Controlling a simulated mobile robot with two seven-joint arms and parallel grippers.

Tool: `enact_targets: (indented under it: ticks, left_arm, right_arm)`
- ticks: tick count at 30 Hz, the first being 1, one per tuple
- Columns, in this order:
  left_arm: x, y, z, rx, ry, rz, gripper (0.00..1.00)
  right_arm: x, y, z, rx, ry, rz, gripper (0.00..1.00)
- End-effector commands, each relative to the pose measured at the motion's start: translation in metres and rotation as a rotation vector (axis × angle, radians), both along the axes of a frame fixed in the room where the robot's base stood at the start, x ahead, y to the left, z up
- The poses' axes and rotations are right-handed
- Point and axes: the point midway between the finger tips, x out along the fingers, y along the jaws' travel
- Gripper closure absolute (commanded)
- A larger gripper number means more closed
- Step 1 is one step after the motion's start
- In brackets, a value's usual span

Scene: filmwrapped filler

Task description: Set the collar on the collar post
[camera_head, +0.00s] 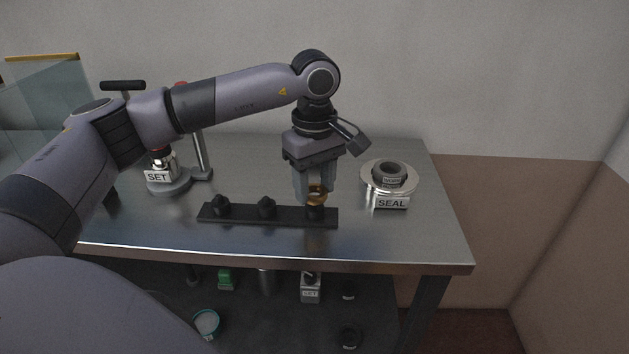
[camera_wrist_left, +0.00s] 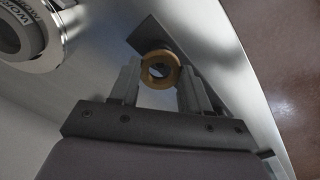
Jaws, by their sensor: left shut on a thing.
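The collar is a brass-coloured ring (camera_head: 317,190) held between the fingers of my left gripper (camera_head: 314,194). In the left wrist view the ring (camera_wrist_left: 160,54) sits between the two fingertips (camera_wrist_left: 160,84). A black bar (camera_head: 242,220) on the table carries a row of short black posts. The left post (camera_head: 222,206) and middle post (camera_head: 266,207) are bare. The right post (camera_head: 314,213) is directly below the collar and partly hidden; I cannot tell whether the collar is above it or around it. My right gripper is not in view.
A shiny round dish (camera_head: 404,186) labelled SEAL, holding a dark ring (camera_head: 388,171), stands right of my gripper. A stand labelled SET (camera_head: 157,176) is at the left, partly behind my arm. Several items lie on the shelf below. The table's right front is clear.

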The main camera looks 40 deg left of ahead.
Motion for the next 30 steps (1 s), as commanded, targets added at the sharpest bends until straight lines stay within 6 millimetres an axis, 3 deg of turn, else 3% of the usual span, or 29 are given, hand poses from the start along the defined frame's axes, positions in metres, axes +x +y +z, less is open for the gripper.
enact_targets:
  ticks: [23,24,26,30]
  left_arm:
    - [0.000,0.000,-0.020,0.000,-0.001,0.000,0.87]
    - [0.000,0.000,-0.019,-0.001,-0.002,0.000,0.44]
    - [0.000,0.000,-0.019,0.000,-0.001,0.000,0.24]
    - [0.000,0.000,-0.019,0.000,-0.001,0.000,0.23]
  right_arm:
    - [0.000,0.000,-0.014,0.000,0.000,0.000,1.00]
    - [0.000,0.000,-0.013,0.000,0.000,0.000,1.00]
    - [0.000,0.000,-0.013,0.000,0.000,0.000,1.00]
    - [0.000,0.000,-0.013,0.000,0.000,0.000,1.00]
